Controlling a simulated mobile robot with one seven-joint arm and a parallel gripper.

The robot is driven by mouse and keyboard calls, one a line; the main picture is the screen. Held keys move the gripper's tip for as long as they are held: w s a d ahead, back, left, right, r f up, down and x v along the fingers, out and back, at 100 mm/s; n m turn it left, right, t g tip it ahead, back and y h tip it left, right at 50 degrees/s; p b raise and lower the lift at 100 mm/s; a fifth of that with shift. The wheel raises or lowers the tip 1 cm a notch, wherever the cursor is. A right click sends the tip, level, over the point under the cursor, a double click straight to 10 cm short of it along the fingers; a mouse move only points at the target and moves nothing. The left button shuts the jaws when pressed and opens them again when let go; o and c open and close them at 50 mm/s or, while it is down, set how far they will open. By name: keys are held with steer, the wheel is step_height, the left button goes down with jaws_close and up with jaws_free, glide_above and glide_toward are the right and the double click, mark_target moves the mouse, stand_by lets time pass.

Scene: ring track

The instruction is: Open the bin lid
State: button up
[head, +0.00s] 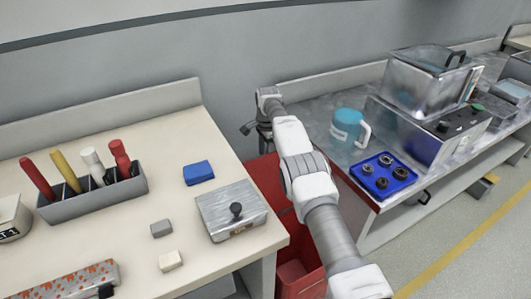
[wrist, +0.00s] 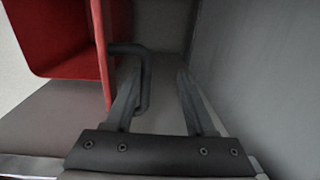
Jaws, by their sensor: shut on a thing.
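The red bin (head: 290,278) stands on the floor in the gap between the two tables, partly hidden by my arm. A red panel (head: 262,178) shows above it; I cannot tell how far the lid is open. In the wrist view, a red rimmed part (wrist: 62,45) fills the upper left, with a dark bent handle (wrist: 147,85) on its edge. My gripper (wrist: 160,75) is shut on the handle, whose bar lies between the fingers, close to the left one. In the head view, the wrist hides most of my gripper.
The left table holds a grey box with a dark knob (head: 232,212), a blue block (head: 198,173) and a rack (head: 95,195). The right table holds a teal mug (head: 348,128) and a blue tray (head: 398,182). Table edges flank my arm closely.

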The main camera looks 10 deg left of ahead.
step_height(320, 180, up, 17)
steer(key=p, duration=0.5)
steer(key=shift+s+d+r+p, duration=0.2)
steer(key=shift+s+d+p, duration=0.15)
steer(key=shift+s, duration=0.1)
